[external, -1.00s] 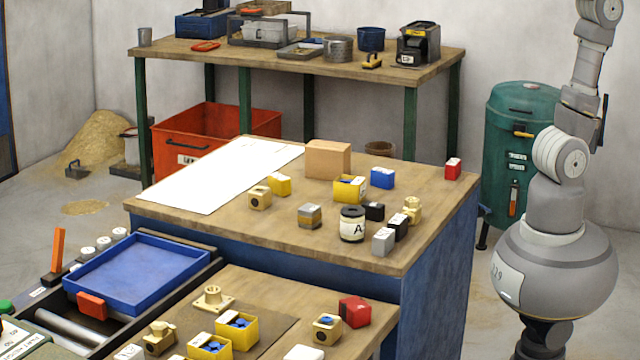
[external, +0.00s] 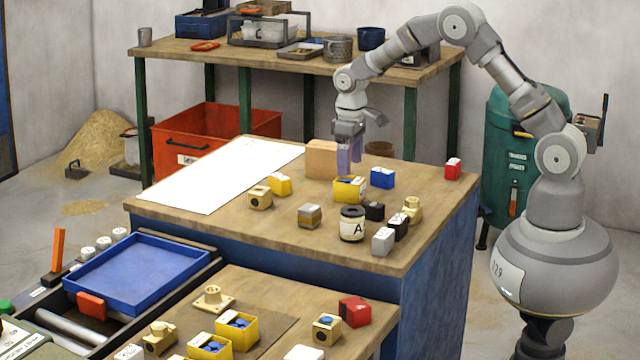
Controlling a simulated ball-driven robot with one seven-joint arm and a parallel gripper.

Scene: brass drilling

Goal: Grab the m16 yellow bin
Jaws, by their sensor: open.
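Several yellow bins show, and their lettering is too small to read, so I cannot tell which is m16. One yellow bin (external: 349,191) with dark or blue contents stands on the blue-sided bench, right of centre. My gripper (external: 349,170) is open and points down directly above this bin, its fingertips close to the rim. I cannot tell whether they touch it. A smaller yellow block or bin (external: 279,185) sits to its left. Two more yellow bins, one in the middle (external: 238,331) and one lower (external: 210,347), hold blue pieces on the front table.
A white sheet (external: 222,175) covers the bench's left side.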

